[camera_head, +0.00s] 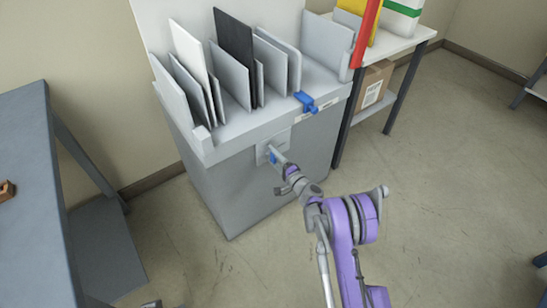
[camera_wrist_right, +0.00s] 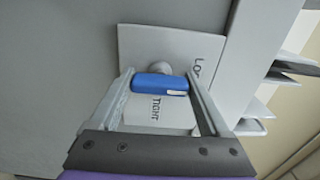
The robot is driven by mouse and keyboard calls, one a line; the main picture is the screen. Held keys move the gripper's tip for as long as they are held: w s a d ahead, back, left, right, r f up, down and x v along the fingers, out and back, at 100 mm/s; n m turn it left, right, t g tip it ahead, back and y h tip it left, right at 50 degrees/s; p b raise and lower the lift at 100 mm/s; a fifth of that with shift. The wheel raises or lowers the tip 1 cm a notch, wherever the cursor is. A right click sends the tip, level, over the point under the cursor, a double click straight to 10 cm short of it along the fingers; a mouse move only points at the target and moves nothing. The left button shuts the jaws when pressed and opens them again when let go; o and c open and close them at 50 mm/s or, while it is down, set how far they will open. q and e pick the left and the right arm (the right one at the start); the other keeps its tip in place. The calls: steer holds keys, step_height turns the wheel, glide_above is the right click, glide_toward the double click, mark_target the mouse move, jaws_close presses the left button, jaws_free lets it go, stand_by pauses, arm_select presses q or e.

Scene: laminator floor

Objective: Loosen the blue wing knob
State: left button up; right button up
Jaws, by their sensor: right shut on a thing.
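The blue wing knob (camera_wrist_right: 158,84) sits on a light square plate (camera_wrist_right: 185,45) on the grey machine's front. It has a white mark near one end and a round grey hub behind it. The plate carries the lettering "LO…" and "TIGHT", partly hidden. My right gripper (camera_wrist_right: 160,78) has one finger at each end of the knob and is shut on it. In the head view, my right gripper (camera_head: 275,156) reaches the plate (camera_head: 268,146) and mostly covers the knob.
The grey machine (camera_head: 235,185) holds several upright panels in its top rack. A blue handle (camera_head: 306,101) sticks out at its upper front edge. A shelf table (camera_head: 393,45) with a cardboard box (camera_head: 374,84) stands right, a dark bench (camera_head: 32,190) left. The floor in front is clear.

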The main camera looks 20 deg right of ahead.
steer(key=o, duration=1.2)
steer(key=p+v, duration=0.1)
steer(key=v, duration=1)
steer(key=shift+a+r, duration=0.1)
steer(key=shift+r, duration=0.05)
